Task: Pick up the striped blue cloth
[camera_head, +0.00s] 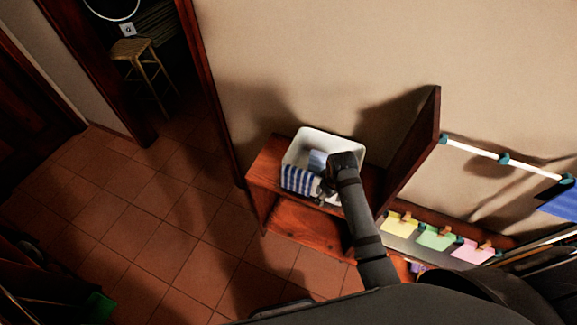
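The striped blue cloth (299,180) hangs over the front rim of a white bin (349,149), its blue and white stripes facing the room. A paler blue patch (317,160) shows inside the bin; I cannot tell if it is the same cloth. My arm reaches up from the bottom, and I take it for the left one. Its gripper (325,192) points down at the bin's front rim, close by the cloth's right edge. The dark fingers are small and partly hidden by the wrist, so I cannot tell if they touch the cloth. I see no right gripper.
The bin stands on a reddish wooden shelf unit (264,164) against the wall, with an upright wooden panel (416,148) at right. Yellow, green and pink cards (437,237) and a white rail (484,153) are further right. Tiled floor (165,240) is open at left; a stool (140,62) stands beyond the doorway.

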